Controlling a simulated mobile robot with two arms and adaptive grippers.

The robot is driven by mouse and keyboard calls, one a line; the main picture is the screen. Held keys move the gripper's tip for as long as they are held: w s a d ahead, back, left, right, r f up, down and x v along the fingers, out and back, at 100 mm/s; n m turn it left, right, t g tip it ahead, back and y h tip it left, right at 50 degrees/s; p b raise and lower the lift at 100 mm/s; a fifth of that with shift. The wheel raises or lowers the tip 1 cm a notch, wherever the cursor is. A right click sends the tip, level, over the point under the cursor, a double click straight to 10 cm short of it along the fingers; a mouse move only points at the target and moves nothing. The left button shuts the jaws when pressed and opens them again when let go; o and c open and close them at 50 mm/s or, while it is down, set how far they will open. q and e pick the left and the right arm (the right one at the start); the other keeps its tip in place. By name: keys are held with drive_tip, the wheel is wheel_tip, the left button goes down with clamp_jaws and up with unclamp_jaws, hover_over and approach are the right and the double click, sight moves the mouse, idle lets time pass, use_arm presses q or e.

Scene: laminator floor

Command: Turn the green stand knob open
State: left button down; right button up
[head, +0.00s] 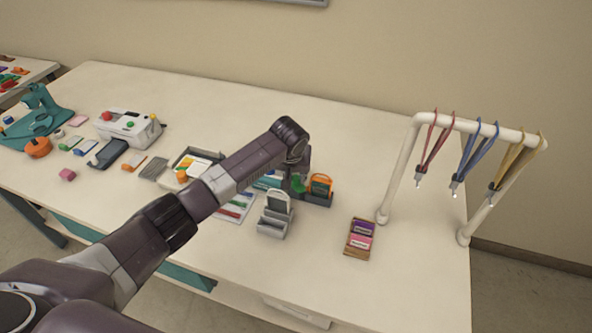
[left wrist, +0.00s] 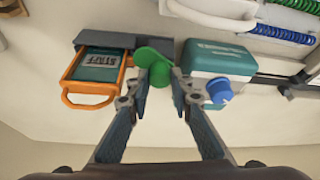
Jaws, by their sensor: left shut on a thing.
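The green knob (left wrist: 152,66) is a rounded lever on the dark grey stand, and it sits between my left fingertips in the left wrist view. My left gripper (left wrist: 160,82) is shut on it, with one finger on each side. In the head view the green knob (head: 298,186) shows just below my left gripper (head: 297,176), which reaches down over the stand (head: 318,201). An orange-framed holder (left wrist: 73,90) with a dark green card marked STAFF is on the same stand, left of the knob in the wrist view. My right gripper is in neither view.
A teal and white box with a blue knob (left wrist: 220,91) is close beside my left fingers. A grey holder (head: 275,216) stands in front of the stand. A wooden box (head: 348,247) of cards and a white rack (head: 475,126) with hanging lanyards are to the right.

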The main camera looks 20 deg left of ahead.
use_arm(q)
drive_tip(key=m+h+p, duration=0.1)
drive_tip(key=m, duration=0.1)
drive_tip(key=shift+a+m, duration=0.15)
drive_tip(key=shift+m, duration=0.25)
drive_tip(key=m+h, duration=0.1)
drive_tip(key=m, duration=0.1)
drive_tip(key=shift+f+m, duration=0.1)
drive_tip(key=shift+m, duration=0.3)
drive_tip(key=m+h+b, duration=0.1)
drive_tip(key=m, duration=0.2)
drive_tip(key=shift+a+f+g+b, duration=0.1)
drive_tip(key=shift+g+b, duration=0.2)
drive_tip(key=shift+w+m+g+h+b, duration=0.1)
drive_tip(key=shift+m+g+h+b, duration=0.3)
drive_tip(key=shift+m+b, duration=0.55)
drive_tip(key=shift+m, duration=0.45)
drive_tip(key=c, duration=1.7)
unclamp_jaws()
drive_tip(key=shift+c, duration=0.2)
drive_tip(key=shift+r, duration=0.2)
drive_tip(key=v, duration=1.2)
